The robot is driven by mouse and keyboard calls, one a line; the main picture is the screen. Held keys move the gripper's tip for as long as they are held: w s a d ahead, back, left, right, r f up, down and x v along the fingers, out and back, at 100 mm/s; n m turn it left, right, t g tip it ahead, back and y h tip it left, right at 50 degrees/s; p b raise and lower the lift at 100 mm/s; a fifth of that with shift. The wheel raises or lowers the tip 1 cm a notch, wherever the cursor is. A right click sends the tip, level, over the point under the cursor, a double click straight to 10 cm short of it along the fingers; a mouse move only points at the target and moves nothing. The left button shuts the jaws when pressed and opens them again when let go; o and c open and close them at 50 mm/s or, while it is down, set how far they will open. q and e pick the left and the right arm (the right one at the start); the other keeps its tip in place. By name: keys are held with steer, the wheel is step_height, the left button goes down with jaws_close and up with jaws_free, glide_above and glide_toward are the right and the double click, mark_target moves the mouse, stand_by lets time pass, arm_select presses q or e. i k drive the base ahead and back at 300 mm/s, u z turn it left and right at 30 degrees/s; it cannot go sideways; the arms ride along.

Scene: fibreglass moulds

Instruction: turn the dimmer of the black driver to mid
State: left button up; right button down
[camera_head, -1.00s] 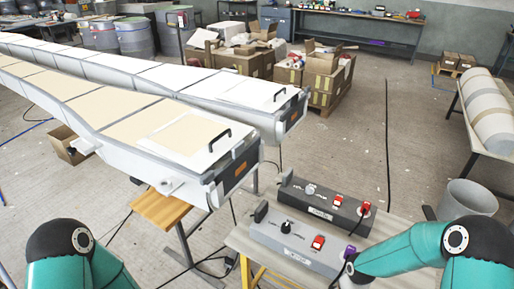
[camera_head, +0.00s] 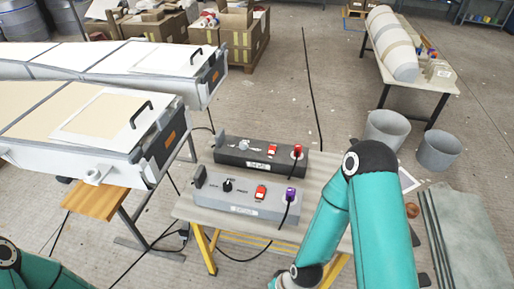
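The black driver (camera_head: 262,165) lies at the back of a small table. On its top are a pale dimmer knob (camera_head: 243,145) near the left, a red switch (camera_head: 271,150) and a red plug (camera_head: 297,152) with a cable at the right. The knob's exact pointing is too small to read. In front of it is a light grey driver (camera_head: 240,205) with a black knob (camera_head: 228,186), a red switch (camera_head: 260,192) and a purple plug (camera_head: 290,194). My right arm bends down at the table's right side. Both my grippers are out of frame.
The wooden table (camera_head: 330,168) has bare strips around the drivers. White moulds (camera_head: 95,115) with black handles stand at the left. Two grey bins (camera_head: 438,150) and a bench with a mould (camera_head: 392,45) are at the right. Cables hang at the table's front.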

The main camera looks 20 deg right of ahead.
mark_target(243, 145)
steer(key=u, duration=0.05)
steer(key=k, duration=0.4)
steer(key=u, duration=0.55)
steer(key=i, duration=1.2)
steer(key=z, duration=0.65)
